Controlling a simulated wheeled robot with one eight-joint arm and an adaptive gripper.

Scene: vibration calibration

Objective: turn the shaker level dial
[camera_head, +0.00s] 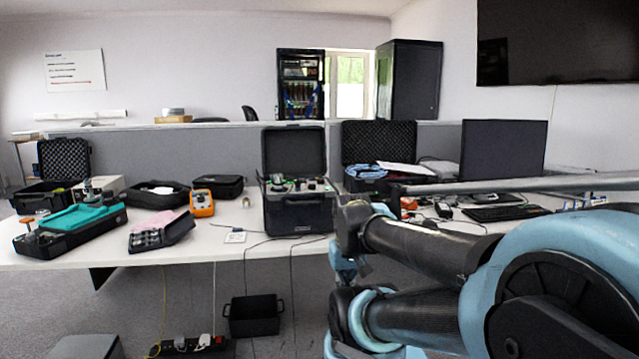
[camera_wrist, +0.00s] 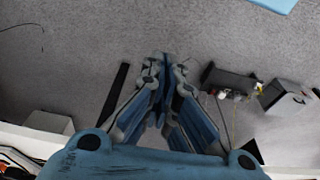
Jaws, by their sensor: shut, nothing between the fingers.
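An open black case (camera_head: 298,213) stands on the white table in the middle of the head view, with its lid up and a control panel with small knobs on top. It looks like the shaker unit, but I cannot make out which knob is the level dial. My gripper (camera_wrist: 167,82) shows in the wrist view, with its fingertips together and nothing between them. It points at the grey floor, apart from the case. My arm fills the right of the head view, and the gripper's fingers are not clear there. The case does not show clearly in the wrist view.
On the white table (camera_head: 225,250) are a teal-topped device (camera_head: 75,219), an orange meter (camera_head: 202,203), an open black case (camera_head: 380,150) and a monitor (camera_head: 503,150). Cables hang off its front edge. A black bin (camera_head: 255,316) and a power strip (camera_wrist: 230,82) lie on the floor.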

